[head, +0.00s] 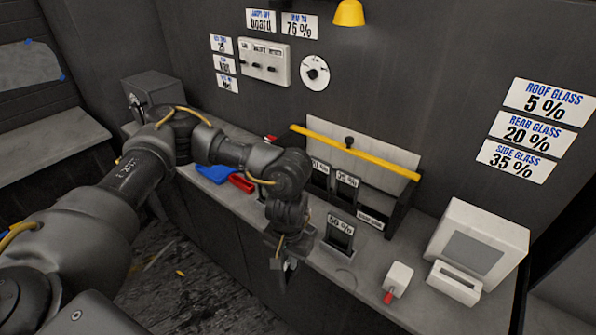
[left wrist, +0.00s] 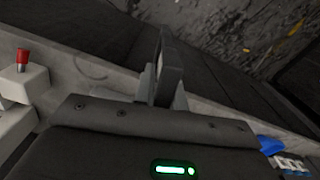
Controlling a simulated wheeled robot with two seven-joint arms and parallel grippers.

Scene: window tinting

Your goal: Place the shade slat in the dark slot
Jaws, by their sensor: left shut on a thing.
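My left gripper (head: 284,264) hangs at the front edge of the counter, left of a small dark stand labelled with a percentage (head: 340,235). It is shut on a thin dark plate, seemingly the shade slat (left wrist: 168,70), which stands up between the fingers in the left wrist view. In the head view the slat is mostly hidden by the gripper and hard to make out. A dark rack (head: 399,214) with a yellow bar (head: 355,152) stands behind, holding dark pieces with percentage labels (head: 346,180). I cannot tell which opening is the dark slot. My right gripper is not in view.
A white device with a grey screen (head: 474,251) stands on the right of the counter. A white box with a red knob (head: 397,280) is in front of it. Blue (head: 212,173) and red (head: 241,183) items lie left of the rack, near my arm.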

